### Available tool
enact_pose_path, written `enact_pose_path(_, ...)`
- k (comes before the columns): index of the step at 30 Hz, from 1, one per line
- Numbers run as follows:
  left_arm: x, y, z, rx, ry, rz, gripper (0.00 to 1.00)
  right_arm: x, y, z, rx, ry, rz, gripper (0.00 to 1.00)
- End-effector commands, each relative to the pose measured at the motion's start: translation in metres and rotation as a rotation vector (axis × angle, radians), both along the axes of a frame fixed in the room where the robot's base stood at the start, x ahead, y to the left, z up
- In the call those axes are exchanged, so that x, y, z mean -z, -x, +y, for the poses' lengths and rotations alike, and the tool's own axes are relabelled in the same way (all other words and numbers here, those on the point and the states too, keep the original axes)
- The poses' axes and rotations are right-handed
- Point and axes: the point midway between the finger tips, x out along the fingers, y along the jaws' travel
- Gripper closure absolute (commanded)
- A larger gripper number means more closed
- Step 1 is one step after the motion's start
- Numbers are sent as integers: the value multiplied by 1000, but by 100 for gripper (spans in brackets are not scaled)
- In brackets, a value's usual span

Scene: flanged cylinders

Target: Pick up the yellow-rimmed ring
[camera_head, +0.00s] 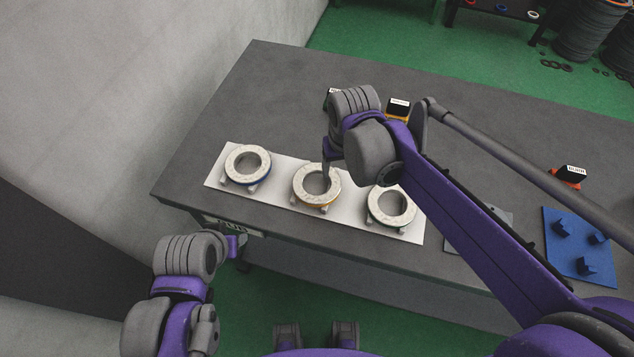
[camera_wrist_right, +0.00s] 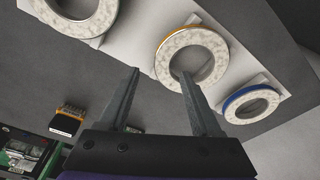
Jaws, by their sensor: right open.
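The yellow-rimmed ring (camera_head: 302,183) is a pale speckled ring with a yellow lower edge, resting in the middle of a white board. It also shows in the right wrist view (camera_wrist_right: 171,52). My right gripper (camera_head: 328,178) is above it. In the wrist view its fingers (camera_wrist_right: 157,74) are spread with nothing between them; one fingertip overlaps the ring's hole and the other lies outside its rim. Whether a finger is inside the hole or touching the ring, I cannot tell. My left gripper (camera_head: 238,246) is in front of the table, away from the ring; its jaw gap is unclear.
The blue-rimmed ring (camera_head: 233,160) stands left and the green-rimmed ring (camera_head: 377,206) right on the white board (camera_head: 282,163). A blue plate with pegs (camera_head: 577,262) lies at the right. Small labelled blocks stand further back. The dark table (camera_head: 270,90) is mostly clear behind the board.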

Motion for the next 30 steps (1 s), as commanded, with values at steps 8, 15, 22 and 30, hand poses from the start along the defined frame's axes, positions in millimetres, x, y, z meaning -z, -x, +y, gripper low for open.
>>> enact_pose_path(8,0,0,0,0,0,0,50,39,-3,5,0,0,0,35)
enact_pose_path(15,1,0,0,0,0,1,50,48,-4,5,0,0,-1,35)
enact_pose_path(22,1,0,0,0,0,0,50,48,-4,5,0,0,-1,57)
enact_pose_path(30,1,0,0,0,0,0,50,48,-4,5,0,0,-1,100)
